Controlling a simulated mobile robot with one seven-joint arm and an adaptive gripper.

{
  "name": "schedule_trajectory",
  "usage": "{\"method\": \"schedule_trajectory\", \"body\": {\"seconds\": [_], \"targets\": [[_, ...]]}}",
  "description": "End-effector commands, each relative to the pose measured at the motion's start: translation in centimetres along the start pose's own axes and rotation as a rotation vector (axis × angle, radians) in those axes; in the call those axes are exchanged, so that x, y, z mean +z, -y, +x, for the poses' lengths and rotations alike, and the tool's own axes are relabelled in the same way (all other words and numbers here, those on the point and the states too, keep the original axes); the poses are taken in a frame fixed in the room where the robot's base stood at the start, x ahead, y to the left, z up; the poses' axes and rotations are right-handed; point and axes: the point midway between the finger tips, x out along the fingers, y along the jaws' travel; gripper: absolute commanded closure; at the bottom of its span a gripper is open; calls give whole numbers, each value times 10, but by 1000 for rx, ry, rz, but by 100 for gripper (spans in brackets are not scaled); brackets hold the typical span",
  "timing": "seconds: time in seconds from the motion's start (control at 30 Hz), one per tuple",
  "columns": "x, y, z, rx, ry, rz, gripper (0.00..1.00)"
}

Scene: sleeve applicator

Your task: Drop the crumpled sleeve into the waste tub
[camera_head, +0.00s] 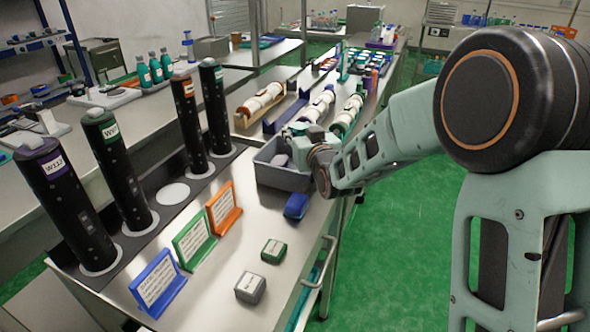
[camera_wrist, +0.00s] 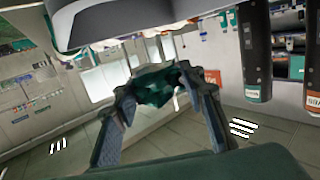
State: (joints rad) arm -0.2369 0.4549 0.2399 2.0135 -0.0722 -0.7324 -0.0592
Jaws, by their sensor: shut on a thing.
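My gripper (camera_wrist: 158,88) is shut on the crumpled sleeve (camera_wrist: 153,90), a dark teal, creased piece between the fingertips in the wrist view. In the head view my gripper is at the right side of the grey waste tub (camera_head: 283,178), close to its rim; its fingers and the sleeve cannot be made out there. A pale grey lump (camera_head: 280,160) shows within the tub opening. A grey, tub-like shape fills the top of the wrist view. Whether the sleeve is over the opening cannot be told.
Several tall black cylinders (camera_head: 119,175) stand at the left. Blue (camera_head: 157,284), green (camera_head: 194,238) and orange (camera_head: 223,208) sign stands, a blue object (camera_head: 296,205) and small boxes (camera_head: 250,287) lie in front. White rollers (camera_head: 261,99) rest in cradles behind the tub.

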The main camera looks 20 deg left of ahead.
Motion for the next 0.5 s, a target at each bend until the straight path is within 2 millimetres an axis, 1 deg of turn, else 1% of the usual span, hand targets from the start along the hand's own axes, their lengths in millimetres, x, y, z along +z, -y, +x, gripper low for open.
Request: {"method": "schedule_trajectory", "body": {"seconds": [0.13, 0.17, 0.33, 0.5], "targets": [[0, 0, 0, 0, 0, 0, 72], [0, 0, 0, 0, 0, 0, 60], [0, 0, 0, 0, 0, 0, 41], [0, 0, 0, 0, 1, 0, 41]]}}
